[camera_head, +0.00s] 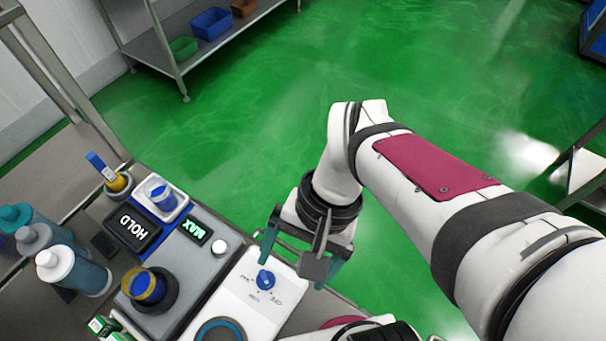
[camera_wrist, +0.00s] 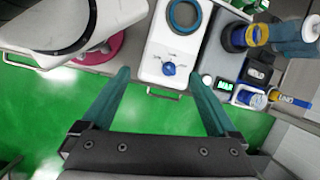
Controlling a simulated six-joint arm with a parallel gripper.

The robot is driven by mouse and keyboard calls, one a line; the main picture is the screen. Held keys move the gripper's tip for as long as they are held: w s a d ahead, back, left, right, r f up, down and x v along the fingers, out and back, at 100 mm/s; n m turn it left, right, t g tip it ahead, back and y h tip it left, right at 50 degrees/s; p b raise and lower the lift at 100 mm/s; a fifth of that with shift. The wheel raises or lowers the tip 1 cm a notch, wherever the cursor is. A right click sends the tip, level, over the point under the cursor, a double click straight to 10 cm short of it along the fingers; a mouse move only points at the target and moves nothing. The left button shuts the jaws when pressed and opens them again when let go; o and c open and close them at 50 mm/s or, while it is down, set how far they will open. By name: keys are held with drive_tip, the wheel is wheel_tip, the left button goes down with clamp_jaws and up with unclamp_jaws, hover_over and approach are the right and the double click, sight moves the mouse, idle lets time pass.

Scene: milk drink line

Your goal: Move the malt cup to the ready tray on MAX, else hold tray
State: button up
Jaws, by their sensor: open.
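A blue cup with a yellow band (camera_head: 150,287), which looks like the malt cup, stands in a dark round holder on the grey station; it also shows in the wrist view (camera_wrist: 235,38). A small display (camera_head: 195,229) reads MAX in green. Beside it are a black block marked HOLD (camera_head: 132,229) and a white-rimmed tray (camera_head: 179,210) with a blue item in it. I cannot tell which is the ready tray. My gripper (camera_head: 300,262) is open and empty, apart from the cup. In the wrist view, its teal fingers flank a blue knob (camera_wrist: 168,68).
The knob sits on a white machine (camera_head: 240,302) with a teal ring (camera_head: 219,323). Several bottles (camera_head: 72,272) stand left of the station. A shelf with bins (camera_head: 210,24) is at the back. Green floor is clear.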

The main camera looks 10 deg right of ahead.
drive_tip(key=shift+o, duration=0.4)
drive_tip(key=d, duration=0.1)
drive_tip(key=s+d+t+h, duration=0.1)
drive_tip(key=d+h, duration=0.1)
drive_tip(key=d, duration=0.1)
drive_tip(key=shift+s+n+t, duration=0.35)
drive_tip(key=shift+n+t, duration=0.05)
drive_tip(key=shift+a, duration=0.1)
drive_tip(key=w+a+m+g+y, duration=0.1)
drive_tip(key=w+a+m+y, duration=0.1)
drive_tip(key=w+a, duration=0.35)
drive_tip(key=w+a+m+g+y, duration=0.1)
drive_tip(key=w+a+m+y, duration=0.1)
drive_tip(key=a, duration=0.6)
drive_tip(key=m+g+y, duration=0.1)
drive_tip(key=m+y, duration=0.1)
drive_tip(key=m, duration=0.2)
approach(136, 294)
drive_tip(key=x, duration=0.7)
drive_tip(key=shift+f, duration=0.15)
drive_tip(key=shift+w, duration=0.1)
clamp_jaws()
